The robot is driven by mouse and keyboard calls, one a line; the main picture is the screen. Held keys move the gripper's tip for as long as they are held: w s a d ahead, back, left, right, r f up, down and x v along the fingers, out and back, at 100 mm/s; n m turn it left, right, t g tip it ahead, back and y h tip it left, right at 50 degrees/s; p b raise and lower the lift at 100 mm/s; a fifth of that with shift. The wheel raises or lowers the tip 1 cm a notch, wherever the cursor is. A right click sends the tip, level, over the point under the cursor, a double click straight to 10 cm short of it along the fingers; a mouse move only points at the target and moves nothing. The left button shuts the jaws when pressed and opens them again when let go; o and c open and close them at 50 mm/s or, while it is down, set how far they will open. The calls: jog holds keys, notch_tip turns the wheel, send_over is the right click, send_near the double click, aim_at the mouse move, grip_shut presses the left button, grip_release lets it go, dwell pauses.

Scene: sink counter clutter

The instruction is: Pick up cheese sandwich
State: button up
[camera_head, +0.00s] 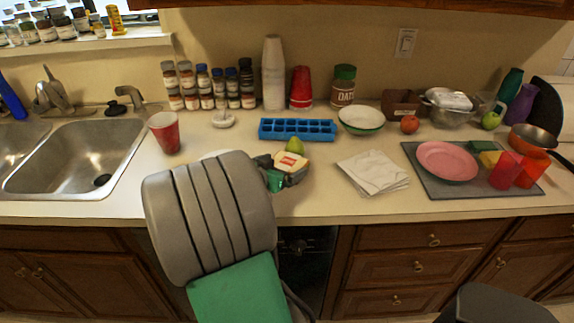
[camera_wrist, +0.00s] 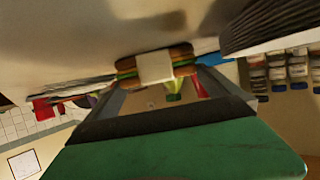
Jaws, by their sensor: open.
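The cheese sandwich (camera_head: 292,161) is on the counter in front of the green pear, with a pale cream patch and a small red mark on top in the head view. In the wrist view the sandwich (camera_wrist: 184,60) shows brown bread, green edges and a pale square over its middle. My gripper (camera_head: 287,178) is at the sandwich's near side, partly hidden by my arm. In the wrist view my gripper (camera_wrist: 160,78) is open, its dark fingers spread toward the sandwich's two ends. I cannot tell whether they touch it.
A green pear (camera_head: 295,145) and a blue ice tray (camera_head: 297,129) stand close behind. Folded white cloth (camera_head: 373,172) lies to the right, then a grey mat (camera_head: 428,187) with a pink plate (camera_head: 447,161). A red cup (camera_head: 164,132) stands left by the sink (camera_head: 75,158).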

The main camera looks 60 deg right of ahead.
aim_at(284, 165)
jog(key=x, duration=0.3)
jog(key=shift+d+f, duration=0.2)
jog(key=shift+f, duration=0.05)
jog(key=c, duration=1.1)
jog(key=shift+r, duration=0.1)
